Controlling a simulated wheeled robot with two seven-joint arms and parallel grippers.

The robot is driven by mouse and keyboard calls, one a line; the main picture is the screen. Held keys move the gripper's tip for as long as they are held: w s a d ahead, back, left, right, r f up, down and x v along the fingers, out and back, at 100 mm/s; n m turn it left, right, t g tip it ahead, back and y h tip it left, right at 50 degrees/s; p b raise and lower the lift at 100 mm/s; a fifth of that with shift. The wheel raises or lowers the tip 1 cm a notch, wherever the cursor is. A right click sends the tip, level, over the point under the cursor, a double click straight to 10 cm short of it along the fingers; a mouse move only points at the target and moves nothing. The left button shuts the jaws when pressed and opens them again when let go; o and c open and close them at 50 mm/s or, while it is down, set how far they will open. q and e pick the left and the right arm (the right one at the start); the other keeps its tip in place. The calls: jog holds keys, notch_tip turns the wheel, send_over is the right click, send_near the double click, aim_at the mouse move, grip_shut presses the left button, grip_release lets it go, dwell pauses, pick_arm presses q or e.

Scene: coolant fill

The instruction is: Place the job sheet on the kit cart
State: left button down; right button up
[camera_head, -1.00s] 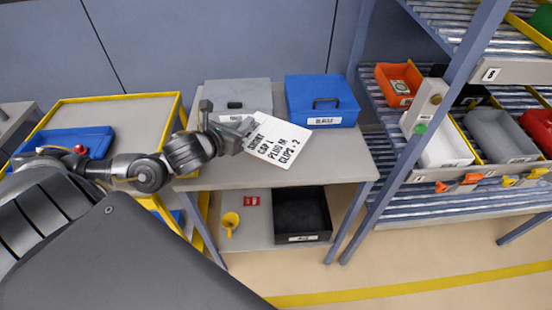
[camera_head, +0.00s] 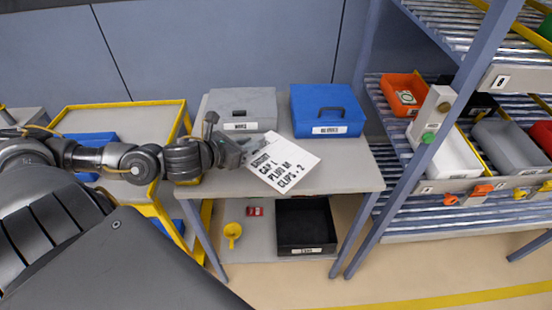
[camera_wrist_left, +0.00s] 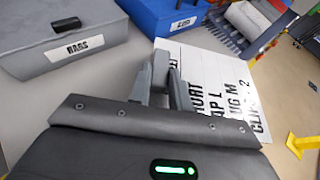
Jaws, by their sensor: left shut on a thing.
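The job sheet (camera_head: 283,165) is a white card with black printed lines. My left gripper (camera_head: 240,150) is shut on its left edge. The sheet is tilted in the picture and overlaps the grey table (camera_head: 345,170); I cannot tell the gap beneath it. In the left wrist view, the gripper's fingers (camera_wrist_left: 163,78) pinch the sheet (camera_wrist_left: 210,95), whose lower part is hidden behind the gripper body. A cart with yellow rails (camera_head: 120,104) stands left of the table, likely the kit cart. My arm crosses in front of it. My right gripper is not in view.
A grey box (camera_head: 243,108) and a blue box (camera_head: 326,110) stand at the table's back. A blue tray (camera_head: 92,145) on the cart is partly hidden by my arm. Below the table are a black bin (camera_head: 305,225) and a yellow funnel (camera_head: 232,232). A bin rack (camera_head: 455,90) stands right.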

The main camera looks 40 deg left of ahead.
aim_at(264, 139)
pick_arm(q)
jog(key=p+x, duration=0.1)
jog(key=x, duration=0.3)
jog(key=p+x, duration=0.1)
jog(key=x, duration=0.1)
jog(key=shift+w+d+r+p, duration=0.1)
jog(key=shift+d+r+p, duration=0.15)
jog(key=shift+r+p, duration=0.15)
jog(key=w+f, duration=0.2)
jog(key=f, duration=0.1)
jog(key=w+f, duration=0.1)
jog(key=shift+w+d+f+p, duration=0.2)
jog(key=shift+d+f+p, duration=0.1)
jog(key=shift+f, duration=0.1)
jog(key=shift+w+f, duration=0.4)
jog(key=shift+f, duration=0.2)
notch_tip(264, 139, down, 2)
jog(key=shift+w+d+f+p, duration=0.1)
jog(key=shift+w+p, duration=0.05)
jog(key=shift+p, duration=0.7)
jog(key=shift+f, duration=0.55)
jog(key=shift+f, duration=0.1)
jog(key=c, duration=1.3)
grip_release()
